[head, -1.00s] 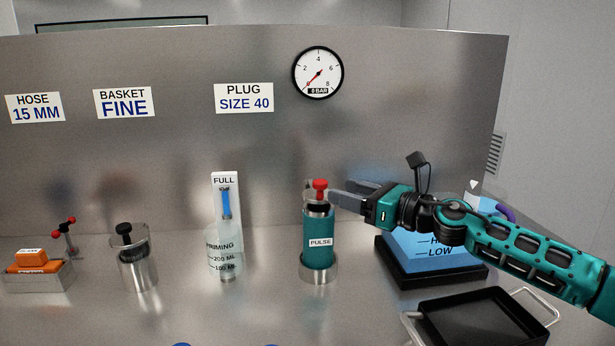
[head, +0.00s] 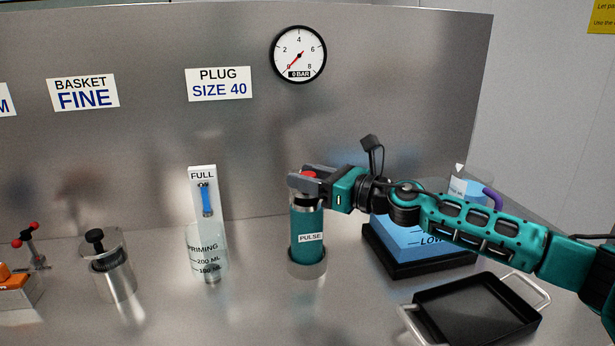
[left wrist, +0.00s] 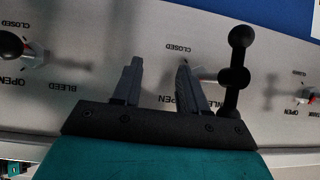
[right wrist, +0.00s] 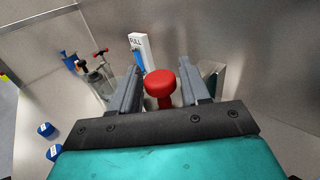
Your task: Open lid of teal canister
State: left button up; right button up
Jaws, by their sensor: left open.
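The teal canister (head: 307,233), labelled PULSE, stands upright in a round metal holder on the bench. Its red knob (head: 309,175) is on top; it also shows in the right wrist view (right wrist: 160,86). My right gripper (head: 306,178) is at the canister's top with its fingers on either side of the knob. In the right wrist view (right wrist: 168,88) the fingers are apart, with a gap on both sides of the knob. My left gripper (left wrist: 158,80) is open before a panel with valve handles, and it is not in the head view.
A blue block on a black base (head: 420,236) and a black tray (head: 478,308) with metal handles lie right of the canister. A PRIMING beaker (head: 208,256) and a metal pot (head: 116,279) stand to the left. A steel wall with a gauge (head: 298,54) rises behind.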

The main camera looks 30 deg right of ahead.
grip_shut()
jog(key=shift+w+r, duration=0.15)
dwell(0.4)
